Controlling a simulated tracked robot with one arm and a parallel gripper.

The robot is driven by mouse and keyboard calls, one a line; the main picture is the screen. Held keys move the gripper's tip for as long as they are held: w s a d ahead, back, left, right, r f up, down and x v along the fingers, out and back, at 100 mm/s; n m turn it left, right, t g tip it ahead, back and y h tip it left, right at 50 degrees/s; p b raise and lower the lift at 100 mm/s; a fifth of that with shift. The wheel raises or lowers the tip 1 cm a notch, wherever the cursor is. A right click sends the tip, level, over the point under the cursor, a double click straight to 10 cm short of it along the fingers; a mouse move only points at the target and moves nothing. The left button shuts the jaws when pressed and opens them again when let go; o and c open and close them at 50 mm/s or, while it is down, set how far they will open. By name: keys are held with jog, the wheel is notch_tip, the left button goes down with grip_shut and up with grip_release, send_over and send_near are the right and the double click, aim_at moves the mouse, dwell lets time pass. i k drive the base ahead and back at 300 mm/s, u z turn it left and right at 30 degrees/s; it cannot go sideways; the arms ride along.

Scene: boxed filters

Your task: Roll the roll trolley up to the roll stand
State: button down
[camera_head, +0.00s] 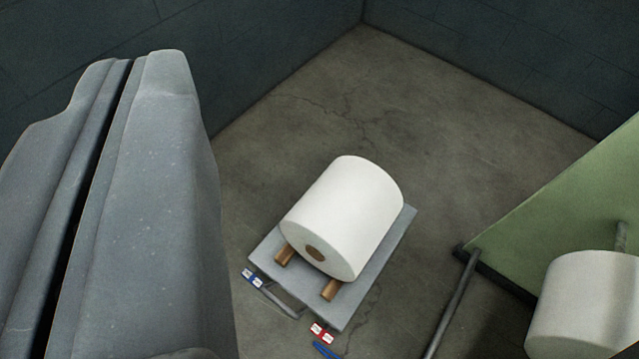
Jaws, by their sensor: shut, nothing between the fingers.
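The roll trolley (376,258) is a flat grey platform on the floor in the middle of the view. A large white roll (350,210) with a brown core lies on it between wooden chocks (332,289). A blue-and-white tag and a red-and-white tag show at its near edge. The roll stand (565,215) is at the right, a green panel with a dark base edge and another white roll (585,300) in front of it, cut off by the frame. A floor gap separates trolley and stand. My gripper (124,65) looms large at the left, shut and empty, apart from the trolley.
A dark grey bar (455,300) runs from the stand's base toward the bottom edge, between trolley and stand. Dark block walls (280,50) meet in a corner at the back. The cracked concrete floor (420,120) behind the trolley is clear.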

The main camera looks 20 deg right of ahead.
aim_at(330, 249)
jog(key=z, duration=1.05)
jog(key=k, duration=1.05)
jog(key=u, duration=1.05)
jog(key=i, duration=1)
